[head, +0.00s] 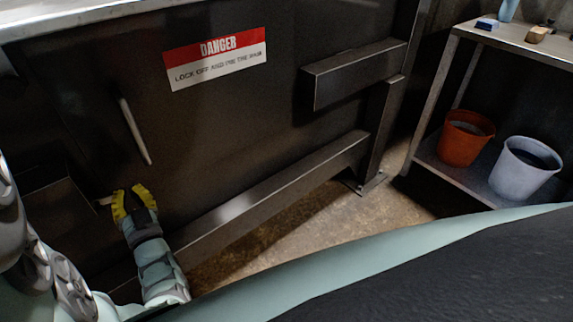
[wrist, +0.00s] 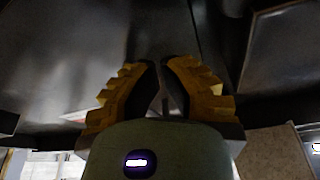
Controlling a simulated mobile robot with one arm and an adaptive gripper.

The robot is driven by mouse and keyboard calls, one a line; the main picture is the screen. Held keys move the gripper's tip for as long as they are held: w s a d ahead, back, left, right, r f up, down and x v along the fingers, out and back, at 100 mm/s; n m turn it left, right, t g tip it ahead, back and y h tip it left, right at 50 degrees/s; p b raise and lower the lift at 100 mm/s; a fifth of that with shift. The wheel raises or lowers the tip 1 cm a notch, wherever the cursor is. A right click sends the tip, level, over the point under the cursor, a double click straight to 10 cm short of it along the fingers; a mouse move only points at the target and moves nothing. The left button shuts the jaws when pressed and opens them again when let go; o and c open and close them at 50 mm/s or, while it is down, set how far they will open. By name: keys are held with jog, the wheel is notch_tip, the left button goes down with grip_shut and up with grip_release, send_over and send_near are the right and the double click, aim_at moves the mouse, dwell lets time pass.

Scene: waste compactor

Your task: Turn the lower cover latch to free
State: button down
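The cover is a large dark metal panel (head: 230,130). A pale slanted bar (head: 135,131), which looks like a latch handle, is on it above my gripper. My gripper (head: 134,193) has yellow and black fingers and is at the lower left of the panel. A short pale piece (head: 105,201) sticks out just left of the fingers; it may be part of the lower latch, mostly hidden. In the wrist view the fingertips (wrist: 162,66) are close together with a narrow gap. A thin grey shape (wrist: 165,92) shows in that gap; whether the fingers touch it is unclear.
A red and white danger sign (head: 215,59) is on the panel. A metal box beam (head: 355,72) and a long low rail (head: 270,188) stand out to the right. A shelf (head: 460,178) with an orange bucket (head: 464,146) and a white bucket (head: 520,180) is at the far right.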

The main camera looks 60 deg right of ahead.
jog(key=r, duration=0.2)
send_over(127, 202)
jog(key=s+d, duration=0.1)
jog(key=s, duration=0.2)
jog(key=shift+w+d+f+b, duration=0.15)
jog(key=shift+w+b, duration=0.1)
jog(key=shift+b, duration=0.15)
jog(key=f, duration=0.1)
jog(key=f+b, duration=0.1)
jog(key=shift+a+f, duration=0.35)
jog(key=shift+a, duration=0.05)
jog(key=shift+w+a+f+b, duration=0.15)
jog(key=shift+f+b, duration=0.2)
jog(key=shift+f, duration=0.2)
